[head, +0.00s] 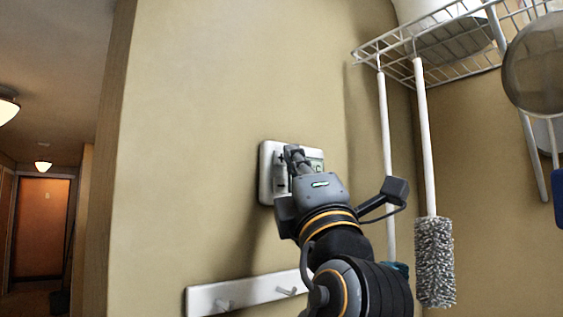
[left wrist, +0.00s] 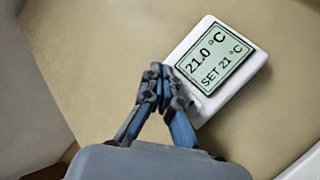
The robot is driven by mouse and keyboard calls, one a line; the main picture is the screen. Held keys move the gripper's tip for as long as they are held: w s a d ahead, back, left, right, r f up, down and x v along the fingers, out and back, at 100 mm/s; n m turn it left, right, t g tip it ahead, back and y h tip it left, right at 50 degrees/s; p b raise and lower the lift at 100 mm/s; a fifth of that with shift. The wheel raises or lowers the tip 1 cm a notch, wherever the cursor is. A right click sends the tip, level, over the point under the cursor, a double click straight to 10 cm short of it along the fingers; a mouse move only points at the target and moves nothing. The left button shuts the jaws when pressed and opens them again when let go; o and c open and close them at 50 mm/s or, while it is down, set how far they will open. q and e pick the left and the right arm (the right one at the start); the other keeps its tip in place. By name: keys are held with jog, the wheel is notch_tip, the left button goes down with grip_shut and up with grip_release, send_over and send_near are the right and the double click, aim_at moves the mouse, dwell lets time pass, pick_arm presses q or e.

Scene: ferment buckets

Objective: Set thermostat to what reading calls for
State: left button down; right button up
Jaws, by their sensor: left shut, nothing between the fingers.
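The white thermostat (head: 267,178) is fixed to the wall in the head view, partly hidden behind my left gripper (head: 293,155). A button strip with a minus mark shows at its left side. In the left wrist view the thermostat (left wrist: 257,61) appears tilted, and its screen (left wrist: 215,57) reads "21.0 °C" and "SET 21 °C". My left gripper (left wrist: 160,75) is shut and empty, its fingertips at the button side of the thermostat. I cannot tell whether they touch it. My right gripper is not in view.
A white hook rail (head: 245,294) is on the wall below the thermostat. A wire shelf (head: 440,45) juts out at the upper right, with a long-handled grey brush (head: 434,260) and a strainer (head: 537,65) hanging there. A hallway opens at the left. The wall left of the thermostat is clear.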

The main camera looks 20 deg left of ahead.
pick_arm(q)
jog(key=shift+a, duration=0.15)
dwell(0.3)
jog(key=shift+w+a+b, duration=0.3)
dwell(0.4)
jog(key=shift+d, duration=0.1)
jog(key=shift+s+d+b, duration=0.4)
jog(key=shift+s+d, duration=0.1)
jog(key=shift+d, duration=0.1)
jog(key=s+d, duration=0.1)
jog(key=d+b, duration=0.1)
jog(key=s+d, duration=0.1)
jog(key=d, duration=0.1)
jog(key=shift+s, duration=0.35)
